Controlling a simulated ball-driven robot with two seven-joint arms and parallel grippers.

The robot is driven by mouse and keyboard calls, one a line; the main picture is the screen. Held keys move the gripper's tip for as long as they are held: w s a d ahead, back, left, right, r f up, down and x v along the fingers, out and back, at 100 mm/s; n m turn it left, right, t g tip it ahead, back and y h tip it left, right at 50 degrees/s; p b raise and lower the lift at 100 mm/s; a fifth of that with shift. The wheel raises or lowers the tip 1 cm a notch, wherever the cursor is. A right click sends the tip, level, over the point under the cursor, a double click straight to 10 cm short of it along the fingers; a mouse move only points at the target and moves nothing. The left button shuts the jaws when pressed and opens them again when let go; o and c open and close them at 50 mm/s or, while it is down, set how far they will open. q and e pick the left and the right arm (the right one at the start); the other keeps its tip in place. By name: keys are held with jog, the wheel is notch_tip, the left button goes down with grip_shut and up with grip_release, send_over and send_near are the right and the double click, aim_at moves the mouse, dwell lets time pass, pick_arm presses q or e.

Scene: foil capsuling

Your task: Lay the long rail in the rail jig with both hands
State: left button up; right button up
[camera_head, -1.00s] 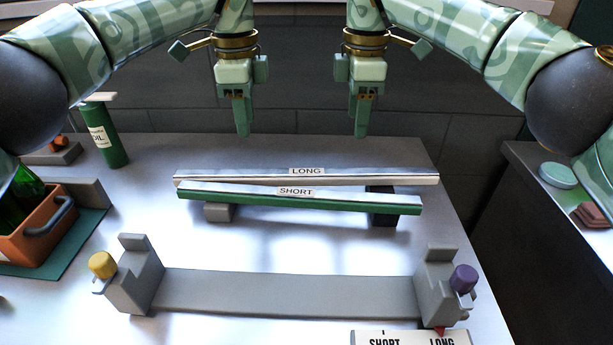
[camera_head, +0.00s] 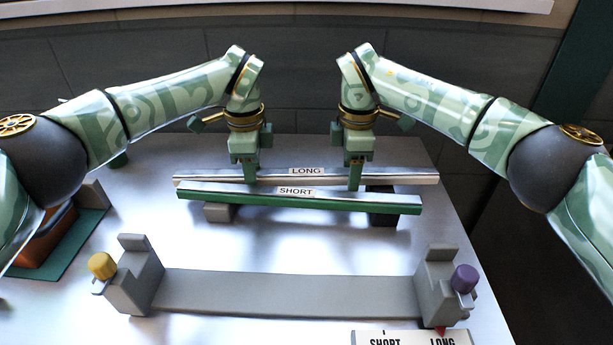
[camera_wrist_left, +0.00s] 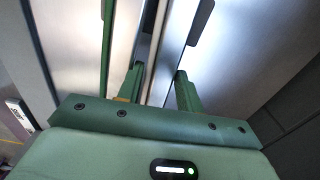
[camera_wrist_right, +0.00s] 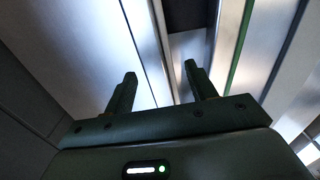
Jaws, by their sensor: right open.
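The long rail (camera_head: 405,179), pale and labelled LONG, lies across dark and grey supports at the back of the table. My left gripper (camera_head: 251,180) is over its left part with fingers pointing down. In the left wrist view (camera_wrist_left: 160,78) the fingers stand apart on either side of a narrow rail strip. My right gripper (camera_head: 354,186) is over its right part, also open, and the right wrist view shows the long rail (camera_wrist_right: 160,40) between its fingers. The grey rail jig (camera_head: 290,292) lies empty in front, with an upright block at each end.
The green short rail (camera_head: 350,203), labelled SHORT, lies just in front of the long one. The jig has a yellow knob (camera_head: 102,265) at left and a purple knob (camera_head: 465,278) at right. A SHORT/LONG sign (camera_head: 410,338) stands at the front, its red pointer by LONG.

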pick_arm(q)
jog(key=c, duration=0.5)
pick_arm(e)
jog(key=c, duration=0.5)
pick_arm(q)
grip_shut()
pick_arm(e)
grip_shut()
pick_arm(q)
jog(key=shift+r, duration=0.1)
pick_arm(e)
jog(key=shift+r, duration=0.1)
